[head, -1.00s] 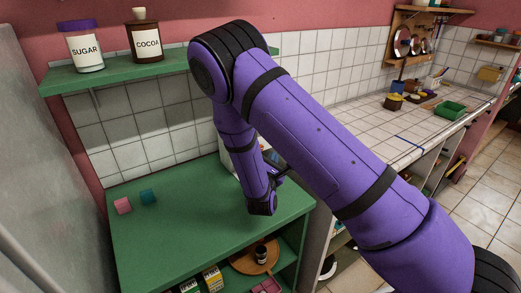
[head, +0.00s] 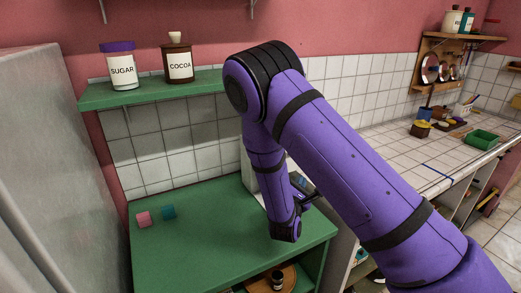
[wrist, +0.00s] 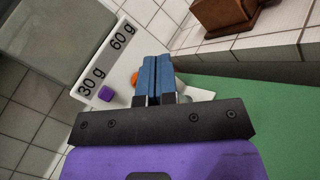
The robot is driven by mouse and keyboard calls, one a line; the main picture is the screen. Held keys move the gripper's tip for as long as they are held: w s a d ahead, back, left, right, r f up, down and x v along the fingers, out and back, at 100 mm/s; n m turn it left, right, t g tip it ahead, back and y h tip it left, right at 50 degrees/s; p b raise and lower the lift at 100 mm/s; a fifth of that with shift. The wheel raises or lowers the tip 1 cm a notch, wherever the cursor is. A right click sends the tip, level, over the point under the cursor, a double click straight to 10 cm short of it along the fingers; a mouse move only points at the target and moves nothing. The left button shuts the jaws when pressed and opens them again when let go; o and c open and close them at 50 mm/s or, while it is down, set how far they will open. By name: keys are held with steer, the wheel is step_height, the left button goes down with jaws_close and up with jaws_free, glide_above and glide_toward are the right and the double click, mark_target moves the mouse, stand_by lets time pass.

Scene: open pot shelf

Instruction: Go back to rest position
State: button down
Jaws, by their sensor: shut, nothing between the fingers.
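My arm is raised and bent in the head view, with its last part hanging down over the right side of the green counter (head: 200,215). My gripper (wrist: 157,78) shows in the wrist view with its two blue fingers together and nothing between them. In the head view the fingers are mostly hidden by my wrist. Beyond the fingers in the wrist view is a white panel (wrist: 118,62) marked "30 g" and "60 g", with a purple cube (wrist: 105,94) and an orange thing (wrist: 134,78) partly hidden behind the fingers.
A sugar jar (head: 123,68) and a cocoa jar (head: 178,63) stand on the green shelf (head: 150,92) above. A tiled worktop (head: 400,155) runs to the right. The counter's middle is clear.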

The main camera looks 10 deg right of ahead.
steer(key=s+d+r+m+g+h, duration=0.2)
steer(key=s+d+r+m+g, duration=0.5)
steer(key=r+m+g, duration=0.15)
steer(key=s+d+r+m+g+h, duration=0.2)
steer(key=s+d+r+m+g, duration=0.5)
steer(key=r, duration=0.3)
steer(key=s+a+r+m+t+y, duration=0.1)
steer(key=s+a+r+m+y, duration=0.1)
steer(key=s+r+y, duration=0.2)
steer(key=s+a+r+m+t+y, duration=0.1)
steer(key=s+a+r+m+y, duration=0.1)
steer(key=s, duration=0.8)
steer(key=s+a+r+m+t+y, duration=0.2)
steer(key=s+a+r+m+y, duration=0.1)
steer(key=s+r+y, duration=0.3)
steer(key=shift+s+a+y, duration=0.6)
steer(key=shift+y, duration=0.3)
